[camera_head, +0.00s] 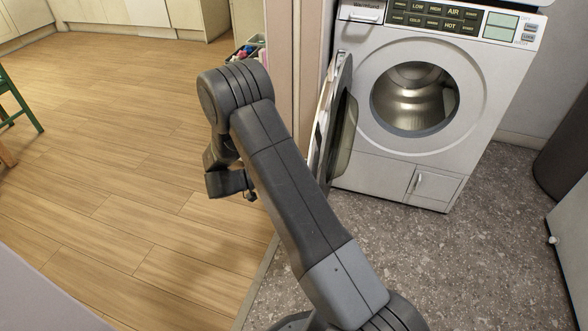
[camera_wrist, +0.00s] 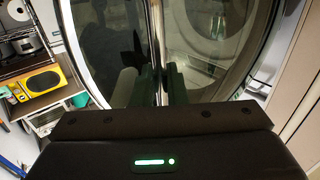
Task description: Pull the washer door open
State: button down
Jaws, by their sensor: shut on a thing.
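The washer door (camera_head: 330,130) stands wide open, swung out to the left of the washer's round opening in the head view. In the wrist view its dark glass and pale rim (camera_wrist: 68,40) fill most of the picture. My gripper (camera_wrist: 157,84) is shut on the washer door, with its fingers either side of a thin upright edge. In the head view my gripper (camera_head: 230,181) is partly hidden by my forearm, and the contact with the door is hidden. The white washer (camera_head: 400,165) shows its empty metal drum (camera_head: 413,95).
A pinkish wall end (camera_head: 281,45) stands left of the door. A dark bin (camera_head: 565,150) and a pale cabinet (camera_head: 572,235) are at the right. A green chair (camera_head: 18,105) is at far left. The wooden floor (camera_head: 110,130) is mostly clear.

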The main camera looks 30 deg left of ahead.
jog(key=c, duration=1.8)
grip_release()
jog(key=p+v, duration=0.1)
jog(key=v, duration=1.2)
jog(key=shift+s+a+p, duration=0.25)
jog(key=shift+s+p, duration=0.05)
jog(key=shift+p, duration=0.1)
jog(key=shift+d, duration=0.1)
jog(key=b+x, duration=0.2)
jog(key=x, duration=1.2)
jog(key=shift+d, duration=0.2)
